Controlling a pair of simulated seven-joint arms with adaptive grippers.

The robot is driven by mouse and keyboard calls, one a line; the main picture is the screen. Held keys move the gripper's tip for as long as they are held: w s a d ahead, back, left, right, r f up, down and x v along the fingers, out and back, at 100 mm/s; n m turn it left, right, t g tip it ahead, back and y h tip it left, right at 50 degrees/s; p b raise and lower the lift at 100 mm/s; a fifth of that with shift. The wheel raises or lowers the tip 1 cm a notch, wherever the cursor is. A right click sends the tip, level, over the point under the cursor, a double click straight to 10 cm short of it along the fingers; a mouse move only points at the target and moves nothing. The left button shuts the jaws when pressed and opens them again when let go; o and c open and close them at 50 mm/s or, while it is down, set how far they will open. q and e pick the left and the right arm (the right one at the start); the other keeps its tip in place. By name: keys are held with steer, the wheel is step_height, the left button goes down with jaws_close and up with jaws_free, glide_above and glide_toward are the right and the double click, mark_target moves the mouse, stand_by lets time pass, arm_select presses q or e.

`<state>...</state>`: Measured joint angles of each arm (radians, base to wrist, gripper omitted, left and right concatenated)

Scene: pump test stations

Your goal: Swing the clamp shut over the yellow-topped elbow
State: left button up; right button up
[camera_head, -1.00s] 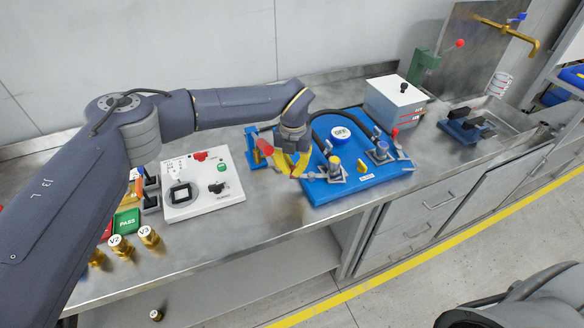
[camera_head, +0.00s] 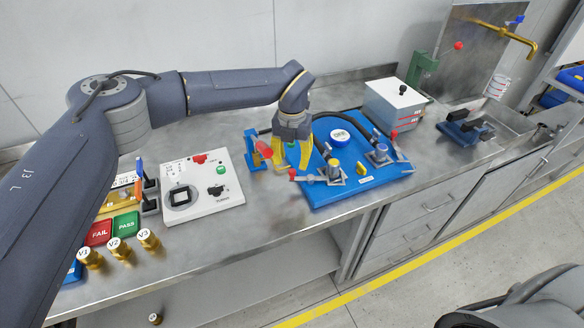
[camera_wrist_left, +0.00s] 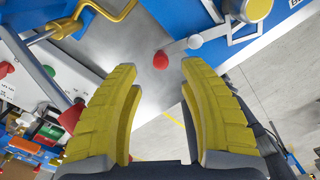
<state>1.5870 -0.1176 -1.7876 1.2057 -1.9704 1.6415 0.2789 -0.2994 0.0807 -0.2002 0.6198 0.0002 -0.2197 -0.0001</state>
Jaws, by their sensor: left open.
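The yellow-topped elbow (camera_head: 333,165) stands near the front left of the blue board (camera_head: 345,190). Its yellow top is partly cut off at the upper right of the left wrist view (camera_wrist_left: 257,8). Its clamp has a lever with a red knob (camera_head: 292,174), pointing left from the elbow; the knob also shows in the left wrist view (camera_wrist_left: 160,60). I cannot tell whether the clamp is fully shut over the elbow. My left gripper (camera_head: 292,160) is open and empty, with yellow fingers just behind the knob. In the wrist view the knob appears between the fingertips, apart from both.
A second, blue-topped elbow (camera_head: 382,150) stands right on the board, with dark hoses behind. A blue stand with a red handle (camera_head: 263,149) is close left of my gripper. A white control panel (camera_head: 200,190) lies further left. A white box (camera_head: 394,103) stands behind the board.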

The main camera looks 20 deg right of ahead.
arm_select(q)
step_height(320, 180, up, 7)
steer(key=shift+r, duration=0.15)
arm_select(e)
steer(key=shift+c, duration=0.2)
stand_by(0.3)
